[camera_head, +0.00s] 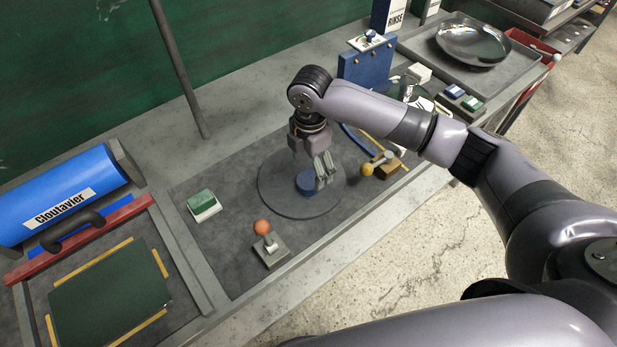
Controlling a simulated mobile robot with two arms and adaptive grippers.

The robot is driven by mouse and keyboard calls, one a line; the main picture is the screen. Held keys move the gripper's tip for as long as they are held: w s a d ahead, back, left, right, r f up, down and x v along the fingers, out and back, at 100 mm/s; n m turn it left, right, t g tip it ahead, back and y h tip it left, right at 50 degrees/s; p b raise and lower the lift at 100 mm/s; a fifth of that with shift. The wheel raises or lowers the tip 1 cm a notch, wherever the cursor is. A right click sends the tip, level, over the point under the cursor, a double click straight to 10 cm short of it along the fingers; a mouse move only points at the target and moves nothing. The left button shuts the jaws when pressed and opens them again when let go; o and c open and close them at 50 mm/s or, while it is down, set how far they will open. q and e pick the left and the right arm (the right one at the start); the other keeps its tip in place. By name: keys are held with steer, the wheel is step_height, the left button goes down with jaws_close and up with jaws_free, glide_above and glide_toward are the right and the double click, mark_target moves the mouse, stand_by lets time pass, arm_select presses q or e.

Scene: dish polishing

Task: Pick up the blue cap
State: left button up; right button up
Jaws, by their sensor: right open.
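A round blue cap (307,184) sits on a dark grey disc (277,202) on the workbench. My right gripper (323,178) points down over the disc, its fingers right beside the cap and partly in front of its right side. The fingers are open; I cannot tell whether they touch the cap. My left gripper is not in view.
An orange-knobbed lever (262,228) stands in front of the disc, and a yellow-knobbed lever (368,169) to its right. A green and white block (203,204) lies left. A blue cylinder (62,200) fills the far left. A glossy dish (470,45) rests back right.

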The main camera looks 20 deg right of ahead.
mark_target(309, 179)
steer(key=shift+s+f, duration=0.1)
steer(key=shift+f, duration=0.2)
step_height(309, 179, down, 4)
steer(key=shift+a+r+p, duration=0.15)
steer(key=shift+r+p, duration=0.05)
steer(key=shift+p, duration=0.8)
steer(key=shift+f, duration=0.55)
steer(key=c, duration=0.5)
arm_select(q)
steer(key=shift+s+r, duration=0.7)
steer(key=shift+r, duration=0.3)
arm_select(e)
steer(key=c, duration=0.5)
